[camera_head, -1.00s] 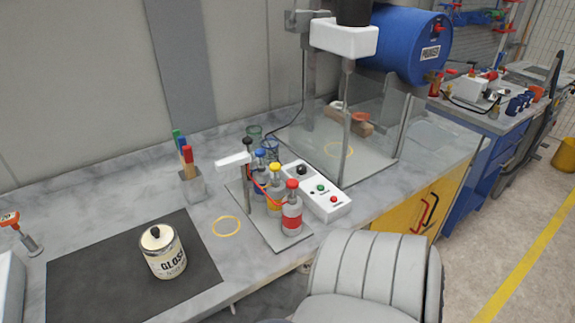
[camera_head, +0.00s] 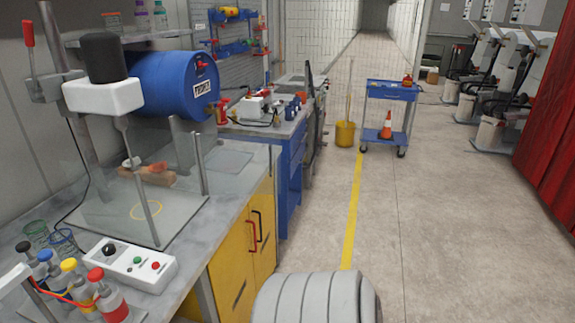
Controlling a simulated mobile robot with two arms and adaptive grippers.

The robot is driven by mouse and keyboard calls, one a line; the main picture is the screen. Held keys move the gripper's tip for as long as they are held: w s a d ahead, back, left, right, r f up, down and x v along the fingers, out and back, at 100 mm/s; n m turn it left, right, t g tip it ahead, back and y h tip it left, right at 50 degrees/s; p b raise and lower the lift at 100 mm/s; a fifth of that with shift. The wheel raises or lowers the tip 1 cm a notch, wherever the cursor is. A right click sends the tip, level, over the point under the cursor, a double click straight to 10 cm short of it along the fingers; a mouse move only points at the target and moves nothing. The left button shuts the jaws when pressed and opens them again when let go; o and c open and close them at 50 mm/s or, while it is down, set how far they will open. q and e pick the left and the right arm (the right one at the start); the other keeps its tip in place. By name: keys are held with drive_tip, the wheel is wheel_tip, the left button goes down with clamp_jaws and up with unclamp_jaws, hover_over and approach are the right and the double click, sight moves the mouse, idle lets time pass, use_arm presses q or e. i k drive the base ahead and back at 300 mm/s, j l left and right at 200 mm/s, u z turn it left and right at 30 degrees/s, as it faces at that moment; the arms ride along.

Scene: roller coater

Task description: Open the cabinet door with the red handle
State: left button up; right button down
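The yellow cabinet (camera_head: 228,283) stands under the grey counter, left of centre. Its door with the red handle (camera_head: 252,236) looks closed. A black handle (camera_head: 260,225) sits just to the right of the red one, on the neighbouring yellow door. A light grey padded part of my own body fills the bottom centre and hides some floor in front of the cabinet.
A blue bench (camera_head: 290,165) stands beyond the cabinet. A blue cart (camera_head: 388,110) and yellow bucket (camera_head: 345,133) are farther off.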

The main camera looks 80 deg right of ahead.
sight(230, 271)
drive_tip(key=z, duration=1.8)
